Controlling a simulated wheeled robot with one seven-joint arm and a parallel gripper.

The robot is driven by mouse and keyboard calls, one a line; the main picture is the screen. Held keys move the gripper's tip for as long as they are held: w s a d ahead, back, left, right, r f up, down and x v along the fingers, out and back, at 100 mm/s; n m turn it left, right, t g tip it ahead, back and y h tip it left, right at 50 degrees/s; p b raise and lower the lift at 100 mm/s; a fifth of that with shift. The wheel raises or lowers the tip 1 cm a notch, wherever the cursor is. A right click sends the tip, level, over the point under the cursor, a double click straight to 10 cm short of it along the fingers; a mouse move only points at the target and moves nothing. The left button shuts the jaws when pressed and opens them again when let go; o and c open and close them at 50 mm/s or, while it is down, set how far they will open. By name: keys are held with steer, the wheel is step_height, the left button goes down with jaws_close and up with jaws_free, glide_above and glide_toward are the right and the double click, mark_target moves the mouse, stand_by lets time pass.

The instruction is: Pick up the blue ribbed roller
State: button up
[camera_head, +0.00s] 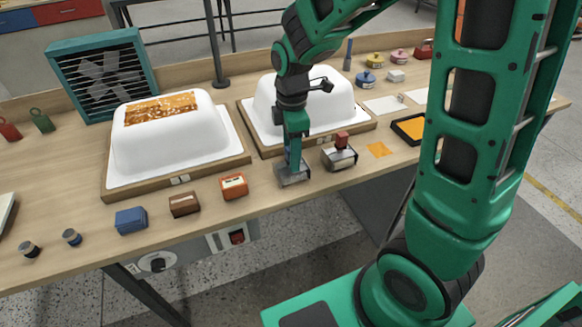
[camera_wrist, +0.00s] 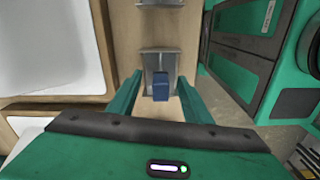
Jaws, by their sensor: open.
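The roller (camera_head: 293,176) with a grey metal body and a blue handle sits on the bench near its front edge. In the wrist view its blue handle (camera_wrist: 161,87) stands between my two green fingers, with a gap on each side. My gripper (camera_head: 293,150) points down over it, open, and hides most of the handle in the head view. Ribs on the roller are too small to make out. A similar roller with a red handle (camera_head: 341,148) stands just to its right.
White tub shells on wooden-edged bases stand behind, one with an orange patch (camera_head: 160,108). Blue (camera_head: 131,220), brown (camera_head: 184,205) and orange (camera_head: 234,186) blocks line the front edge to the left. An orange-filled tray (camera_head: 410,128) lies to the right.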

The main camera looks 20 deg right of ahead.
steer(key=shift+f, duration=0.25)
jaws_close()
steer(key=shift+r, duration=0.1)
steer(key=shift+r, duration=0.5)
steer(key=r, duration=0.1)
steer(key=a+r, duration=0.1)
steer(key=r, duration=0.2)
steer(key=shift+s+a, duration=0.15)
steer(key=shift+s, duration=0.1)
steer(key=s+a+r, duration=0.4)
steer(key=a+r, duration=0.2)
steer(key=a, duration=0.3)
steer(key=shift+a, duration=0.2)
steer(key=shift+s, duration=0.1)
